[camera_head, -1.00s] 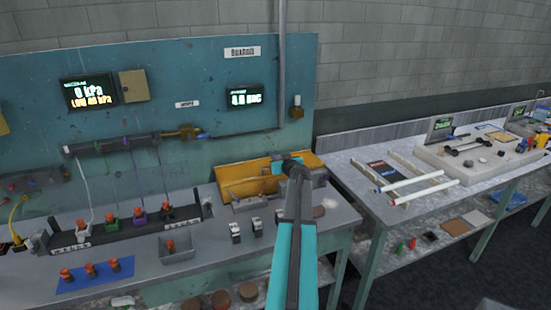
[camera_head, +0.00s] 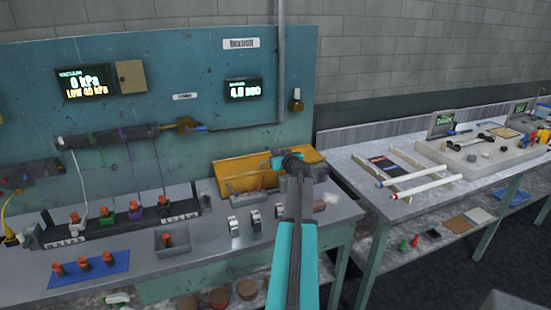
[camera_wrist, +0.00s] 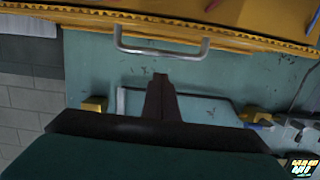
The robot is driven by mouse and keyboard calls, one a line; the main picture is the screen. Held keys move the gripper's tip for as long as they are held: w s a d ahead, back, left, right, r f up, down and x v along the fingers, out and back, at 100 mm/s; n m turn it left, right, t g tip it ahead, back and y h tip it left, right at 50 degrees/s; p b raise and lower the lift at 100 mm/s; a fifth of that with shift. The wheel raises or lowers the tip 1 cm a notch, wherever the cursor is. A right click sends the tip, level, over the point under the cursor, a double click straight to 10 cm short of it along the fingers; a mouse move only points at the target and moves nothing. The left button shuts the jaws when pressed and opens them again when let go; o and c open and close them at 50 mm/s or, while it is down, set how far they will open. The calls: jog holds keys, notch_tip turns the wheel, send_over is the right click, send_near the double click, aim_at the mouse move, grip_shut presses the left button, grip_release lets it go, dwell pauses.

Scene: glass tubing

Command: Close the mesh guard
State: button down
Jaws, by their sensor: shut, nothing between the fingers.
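The mesh guard appears to be the yellow panel (camera_head: 235,172) standing tilted up at the back of the bench, against the teal back panel. In the wrist view its yellow edge (camera_wrist: 250,40) spans the top, with a silver U-shaped handle (camera_wrist: 160,55) on it. My gripper (camera_wrist: 160,76) is shut and empty, its fingertips just below the handle bar in the picture and apparently not around it. In the head view my gripper is small and mostly hidden by my wrist, in front of the yellow panel. Mesh detail is too small to make out.
A side table (camera_head: 370,195) with white tubes stands at the right. Small metal clamps (camera_head: 245,223) stand on the bench front. A black rack (camera_head: 120,225) with orange-topped valves and a blue mat (camera_head: 90,268) lie left. A vertical pipe (camera_head: 281,60) runs up behind my arm.

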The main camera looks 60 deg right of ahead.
jog(key=shift+s+a+f+t+h+b, duration=0.15)
jog(key=shift+f+b, duration=0.3)
jog(key=shift+b, duration=1.55)
jog(key=shift+s+a+f+t+h+b, duration=0.2)
jog(key=shift+f+b, duration=0.25)
jog(key=shift+b, duration=1.5)
